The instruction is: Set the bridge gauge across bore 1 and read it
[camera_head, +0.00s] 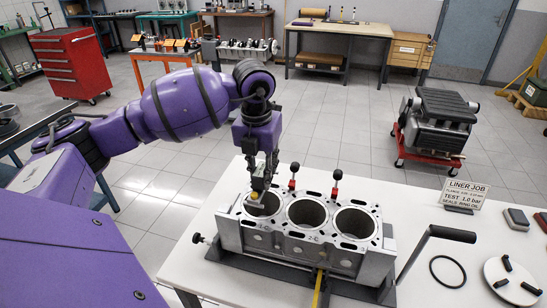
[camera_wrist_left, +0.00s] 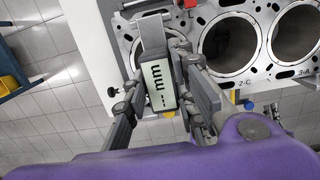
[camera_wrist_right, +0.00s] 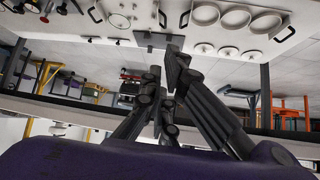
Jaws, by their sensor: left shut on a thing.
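The bridge gauge (camera_wrist_left: 153,34) is a grey bar with a display that shows dashes and "mm". My left gripper (camera_head: 262,183) is shut on it, one finger on each side of the display in the left wrist view (camera_wrist_left: 165,88). The gauge is over bore 1 (camera_head: 266,208), the leftmost bore of the engine block (camera_head: 300,238), and partly covers it. I cannot tell whether the gauge touches the deck. Bores 2 (camera_head: 307,212) and 3 (camera_head: 354,222) are open. My right gripper (camera_wrist_right: 166,62) shows only in its wrist view, with no object visible between its fingers; its opening is unclear.
Black and red-knobbed clamps (camera_head: 336,182) stand at the block's back edge.

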